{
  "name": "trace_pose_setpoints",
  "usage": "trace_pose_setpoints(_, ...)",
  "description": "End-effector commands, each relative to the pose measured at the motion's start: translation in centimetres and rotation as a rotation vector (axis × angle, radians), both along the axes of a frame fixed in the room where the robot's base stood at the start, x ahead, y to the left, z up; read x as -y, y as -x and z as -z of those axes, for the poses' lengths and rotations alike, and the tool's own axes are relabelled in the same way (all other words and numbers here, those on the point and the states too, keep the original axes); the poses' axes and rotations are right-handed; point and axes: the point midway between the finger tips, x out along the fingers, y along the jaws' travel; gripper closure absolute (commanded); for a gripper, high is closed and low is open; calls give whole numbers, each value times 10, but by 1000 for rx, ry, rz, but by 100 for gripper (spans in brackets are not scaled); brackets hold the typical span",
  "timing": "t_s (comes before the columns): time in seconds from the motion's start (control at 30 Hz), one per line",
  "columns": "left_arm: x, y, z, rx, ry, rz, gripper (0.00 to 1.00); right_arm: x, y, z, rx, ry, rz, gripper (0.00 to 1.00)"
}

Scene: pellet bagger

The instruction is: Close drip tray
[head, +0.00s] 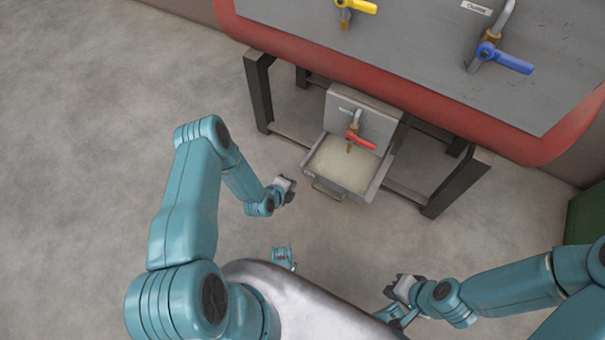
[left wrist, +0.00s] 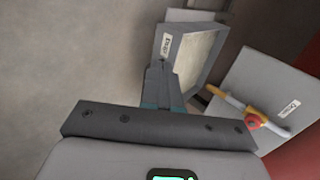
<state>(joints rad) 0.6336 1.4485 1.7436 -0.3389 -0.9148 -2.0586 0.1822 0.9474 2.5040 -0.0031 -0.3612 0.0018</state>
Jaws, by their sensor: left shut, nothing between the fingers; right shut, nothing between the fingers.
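The drip tray (head: 341,166) is a grey metal drawer, pulled out at the front of the machine, with a pale fill and a handle (head: 328,190) on its front. In the left wrist view the tray (left wrist: 216,29) shows at the upper middle, with a label on its front. My left gripper (head: 288,188) is shut and empty, to the left of the tray and a little apart from it in the head view. Its fingers (left wrist: 158,82) appear in front of the tray's labelled face in the left wrist view. My right gripper (head: 400,285) is shut and empty, low and right, away from the tray.
A tap with a red handle (head: 360,139) hangs over the tray from a grey panel (head: 368,108). Dark frame legs (head: 455,185) stand on both sides. Yellow (head: 358,6) and blue (head: 513,62) valve handles sit above. The concrete floor (head: 90,120) at left is clear.

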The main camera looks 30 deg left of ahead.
Motion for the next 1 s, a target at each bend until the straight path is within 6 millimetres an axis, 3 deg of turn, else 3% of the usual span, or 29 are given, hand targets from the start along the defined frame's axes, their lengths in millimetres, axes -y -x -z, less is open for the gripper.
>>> trace_pose_setpoints(0.03,1,-10,14,2,-1,3,100,1,-1,11,2,1,5,100)
trace_pose_setpoints(0.27,1,-47,46,3,-1,3,100,6,-7,33,12,5,25,100)
trace_pose_setpoints(0.5,1,-78,40,2,-1,4,100,8,-9,41,16,7,35,100)
trace_pose_setpoints(1.0,2,-83,38,0,0,3,100,9,-10,42,17,7,36,100)
